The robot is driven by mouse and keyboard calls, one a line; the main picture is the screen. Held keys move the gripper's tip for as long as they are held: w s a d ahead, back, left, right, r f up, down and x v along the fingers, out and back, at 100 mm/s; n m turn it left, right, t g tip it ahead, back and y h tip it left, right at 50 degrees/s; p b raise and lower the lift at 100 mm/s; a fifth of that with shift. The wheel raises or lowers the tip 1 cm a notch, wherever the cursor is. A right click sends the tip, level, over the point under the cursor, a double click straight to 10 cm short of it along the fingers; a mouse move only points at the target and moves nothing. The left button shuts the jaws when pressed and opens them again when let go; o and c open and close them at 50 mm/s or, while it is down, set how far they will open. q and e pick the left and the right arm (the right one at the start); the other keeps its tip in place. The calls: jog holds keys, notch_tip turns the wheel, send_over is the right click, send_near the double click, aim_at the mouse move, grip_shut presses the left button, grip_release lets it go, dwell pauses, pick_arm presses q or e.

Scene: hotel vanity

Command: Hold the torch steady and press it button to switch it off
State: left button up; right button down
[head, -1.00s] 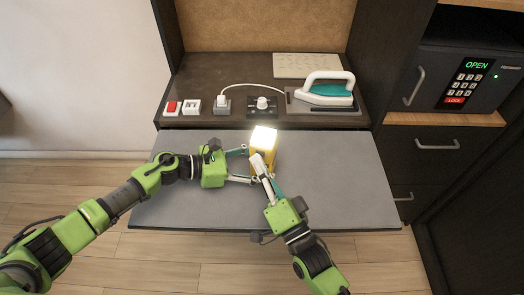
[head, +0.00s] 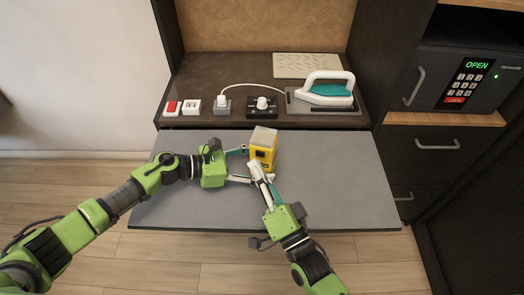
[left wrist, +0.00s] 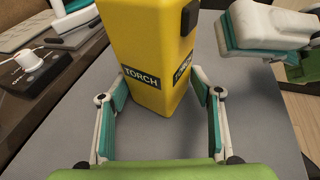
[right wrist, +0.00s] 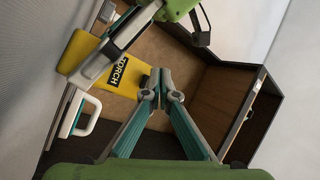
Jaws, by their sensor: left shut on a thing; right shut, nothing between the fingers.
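The yellow torch (head: 263,156) stands upright on the grey pull-out shelf, its pale top (head: 264,136) unlit. In the left wrist view the torch (left wrist: 145,45) bears a TORCH label, and a black button (left wrist: 188,18) shows on its right face. My left gripper (head: 249,164) is shut on the torch from the left, a finger on each side. My right gripper (head: 257,167) is shut and empty, just in front of the torch and apart from it. It also shows in the left wrist view (left wrist: 228,35), beside the button face with a gap.
An iron (head: 328,91) rests on its stand on the dark counter behind, beside a dial unit (head: 262,107), a plugged socket (head: 222,104) and a red switch (head: 173,107). The grey shelf (head: 340,180) is clear to the right. A safe (head: 470,80) stands at the right.

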jog(key=shift+s+a, duration=0.25)
jog(key=shift+s, duration=0.65)
jog(key=shift+s+a, duration=0.3)
jog(key=shift+s, duration=0.6)
jog(key=shift+s+a, duration=0.25)
jog(key=shift+s, duration=0.65)
pick_arm(q)
jog(key=o, duration=0.9)
jog(key=shift+a, duration=0.1)
